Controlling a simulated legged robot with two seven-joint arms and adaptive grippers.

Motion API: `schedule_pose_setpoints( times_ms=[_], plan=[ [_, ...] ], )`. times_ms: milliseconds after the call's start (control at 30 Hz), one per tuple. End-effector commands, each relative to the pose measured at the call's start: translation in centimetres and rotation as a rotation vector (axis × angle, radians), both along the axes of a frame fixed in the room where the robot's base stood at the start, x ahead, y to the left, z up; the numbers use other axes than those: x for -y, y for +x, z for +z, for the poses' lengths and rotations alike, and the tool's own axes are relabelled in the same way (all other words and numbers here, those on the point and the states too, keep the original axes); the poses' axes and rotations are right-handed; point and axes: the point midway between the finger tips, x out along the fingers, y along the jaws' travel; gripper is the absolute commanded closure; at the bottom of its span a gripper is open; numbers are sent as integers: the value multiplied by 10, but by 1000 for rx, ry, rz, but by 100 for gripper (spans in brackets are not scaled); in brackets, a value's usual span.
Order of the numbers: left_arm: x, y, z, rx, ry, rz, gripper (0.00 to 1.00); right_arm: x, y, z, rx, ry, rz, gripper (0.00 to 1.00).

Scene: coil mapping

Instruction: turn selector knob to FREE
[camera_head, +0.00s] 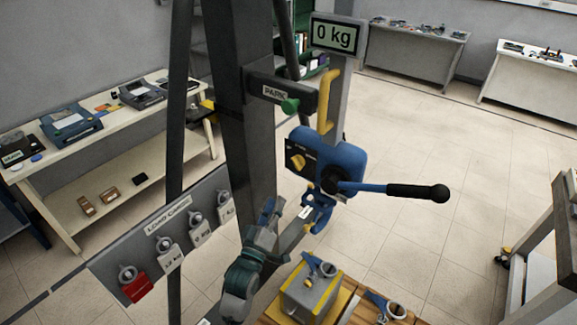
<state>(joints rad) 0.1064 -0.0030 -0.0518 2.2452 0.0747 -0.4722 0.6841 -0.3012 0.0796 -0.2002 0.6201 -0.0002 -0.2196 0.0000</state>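The selector knob (297,161) is small and yellow. It sits on a dark plate at the left of the blue hoist body (341,166). The lettering on the plate is too small to read, so the knob's setting cannot be told. My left gripper (270,209) is below and left of the knob, in front of the dark post, with its fingers pointing up. It looks apart from the knob. Its finger gap is too small and dark to judge. My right gripper is not in view.
A lever with a black grip (417,192) sticks out right from the hoist. A blue hook (319,211) hangs below it. A grey and yellow block (309,294) stands on a wooden surface below. A load chart board (165,237) with hanging tags is at left.

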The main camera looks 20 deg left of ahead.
Motion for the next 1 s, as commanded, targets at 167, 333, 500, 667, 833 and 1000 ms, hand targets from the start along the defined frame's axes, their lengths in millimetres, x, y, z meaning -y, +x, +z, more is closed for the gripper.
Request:
schedule_pose_setpoints(
  times_ms=[167, 333, 500, 667, 833, 1000],
  plan=[
    [6, 43, 17, 2, 1, 0, 61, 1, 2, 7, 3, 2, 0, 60],
    [7, 78, 27, 1, 1, 0, 61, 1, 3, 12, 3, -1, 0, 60],
    [8, 105, 35, 1, 0, 1, 61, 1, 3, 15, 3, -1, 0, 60],
    [8, 117, 37, -1, -1, 0, 61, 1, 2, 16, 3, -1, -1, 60],
    [11, 119, 38, 0, 1, 0, 61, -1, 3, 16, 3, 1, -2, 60],
    [11, 119, 38, -1, 1, 0, 69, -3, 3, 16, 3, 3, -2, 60]
  ],
)
